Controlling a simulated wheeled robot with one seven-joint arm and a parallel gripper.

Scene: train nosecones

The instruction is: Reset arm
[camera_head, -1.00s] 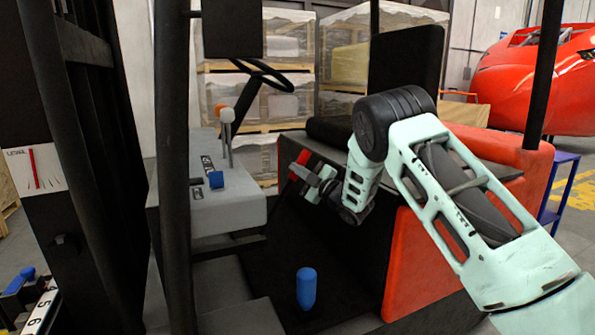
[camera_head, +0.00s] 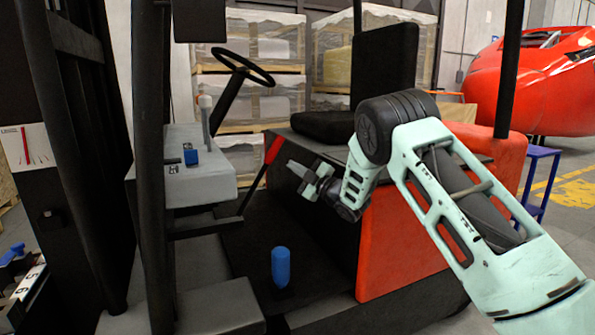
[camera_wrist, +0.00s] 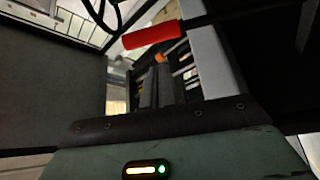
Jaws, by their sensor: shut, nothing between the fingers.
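My arm reaches in from the right in the head view, over the orange side of a forklift (camera_head: 395,255). My gripper (camera_head: 292,166) is shut and empty. It points left, in front of the seat and close to a red-handled lever (camera_head: 273,150); I cannot tell whether they touch. In the wrist view the red handle (camera_wrist: 152,35) lies across the top, beyond the gripper fingers (camera_wrist: 160,82).
A blue cylinder (camera_head: 281,267) stands on the forklift floor. The steering wheel (camera_head: 246,66) and grey console (camera_head: 200,160) are at left, with dark mast posts nearer. A seat (camera_head: 385,65) is behind the arm. A red nosecone (camera_head: 540,90) and blue stand (camera_head: 537,180) are at right.

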